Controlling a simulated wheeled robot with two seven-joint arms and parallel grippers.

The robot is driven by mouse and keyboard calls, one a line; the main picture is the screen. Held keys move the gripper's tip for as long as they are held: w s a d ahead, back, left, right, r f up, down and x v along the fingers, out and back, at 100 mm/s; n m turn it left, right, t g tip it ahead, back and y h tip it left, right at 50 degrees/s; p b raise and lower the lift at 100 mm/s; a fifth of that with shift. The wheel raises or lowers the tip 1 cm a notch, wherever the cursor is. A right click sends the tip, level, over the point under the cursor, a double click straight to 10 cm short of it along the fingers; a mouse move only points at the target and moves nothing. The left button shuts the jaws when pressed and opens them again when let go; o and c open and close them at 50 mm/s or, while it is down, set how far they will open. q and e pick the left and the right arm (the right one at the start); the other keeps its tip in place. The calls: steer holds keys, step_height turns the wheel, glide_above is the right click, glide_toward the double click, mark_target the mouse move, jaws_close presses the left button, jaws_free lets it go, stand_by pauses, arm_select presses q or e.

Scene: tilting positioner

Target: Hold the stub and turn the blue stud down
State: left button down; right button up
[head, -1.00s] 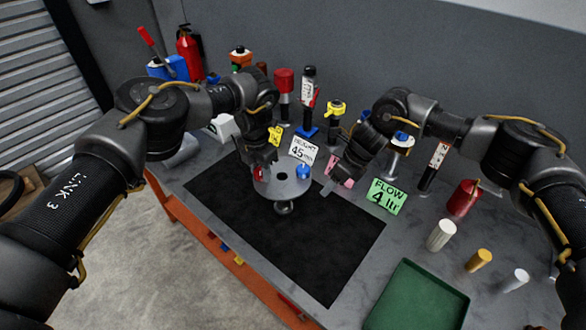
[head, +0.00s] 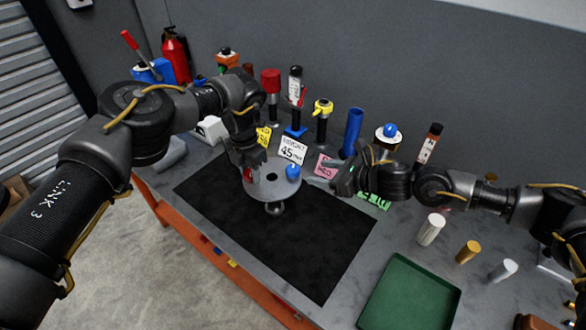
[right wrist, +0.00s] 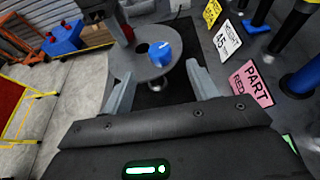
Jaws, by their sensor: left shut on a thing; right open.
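The round grey plate (head: 272,190) of the positioner stands over the black mat, with a dark hole in its middle. The blue stud (head: 292,172) stands on the plate's right side. The red stub (head: 248,175) is at the plate's left side, mostly hidden by my left gripper (head: 249,168), which is shut on it. My right gripper (head: 338,182) is open and empty, to the right of the plate and apart from the stud. In the right wrist view, the blue stud (right wrist: 160,53) lies ahead, between the lines of the two open fingers (right wrist: 160,92).
The black mat (head: 300,250) is clear in front of the plate. A white sign (head: 292,150) and pink card (head: 325,167) stand close behind it. A blue cylinder (head: 352,132) stands behind my right gripper. A green tray (head: 410,295) and several small cylinders are at right.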

mark_target(296, 169)
steer(key=x, duration=1.1)
steer(key=shift+d, duration=0.1)
steer(key=c, duration=1)
